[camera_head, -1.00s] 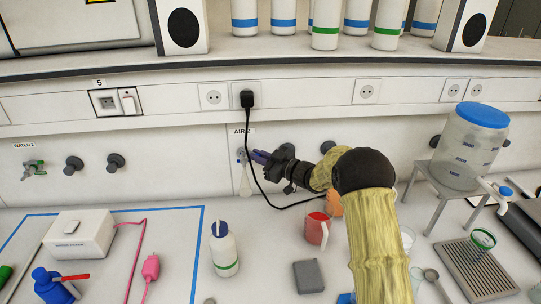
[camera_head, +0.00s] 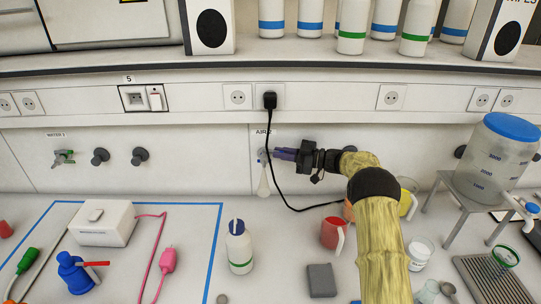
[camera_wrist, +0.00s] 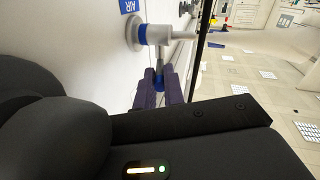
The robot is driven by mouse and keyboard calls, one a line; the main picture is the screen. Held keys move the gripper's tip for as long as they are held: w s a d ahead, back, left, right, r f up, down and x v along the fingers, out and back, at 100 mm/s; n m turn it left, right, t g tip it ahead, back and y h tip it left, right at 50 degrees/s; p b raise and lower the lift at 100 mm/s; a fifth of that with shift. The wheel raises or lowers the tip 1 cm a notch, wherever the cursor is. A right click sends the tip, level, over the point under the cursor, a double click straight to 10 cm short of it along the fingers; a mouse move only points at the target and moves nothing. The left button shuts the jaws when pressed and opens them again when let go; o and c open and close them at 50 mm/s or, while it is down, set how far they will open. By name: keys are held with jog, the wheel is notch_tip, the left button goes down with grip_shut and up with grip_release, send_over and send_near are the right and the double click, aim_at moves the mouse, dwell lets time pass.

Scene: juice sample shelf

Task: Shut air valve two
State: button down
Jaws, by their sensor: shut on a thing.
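The air valve (camera_head: 262,154) is on the white wall panel under the label AIR 2 (camera_head: 263,132), with a pale spout (camera_head: 263,183) hanging below it. In the wrist view the valve (camera_wrist: 158,34) is white with a blue collar at the wall. Its short blue-tipped lever (camera_wrist: 159,76) sits between my purple fingers. My gripper (camera_head: 277,154) reaches the valve from the right. In the wrist view my gripper (camera_wrist: 160,88) is shut on the lever, whose tip is partly hidden by the fingers.
A black cable (camera_head: 281,190) hangs from its plug (camera_head: 270,100) close to my gripper. A white bottle (camera_head: 239,247), a red jug (camera_head: 333,234) and a grey block (camera_head: 321,280) stand on the bench below. A water tap (camera_head: 64,157) is at the left.

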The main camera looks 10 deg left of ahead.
jog(key=shift+w+r, duration=0.1)
dwell(0.4)
jog(key=c, duration=1.5)
grip_release()
jog(key=shift+d, duration=0.15)
jog(key=s+d+b, duration=0.2)
jog(key=d+b, duration=0.2)
jog(key=d, duration=1.3)
jog(key=shift+s, duration=0.35)
jog(key=shift+w, duration=0.1)
jog(key=shift+c, duration=1.4)
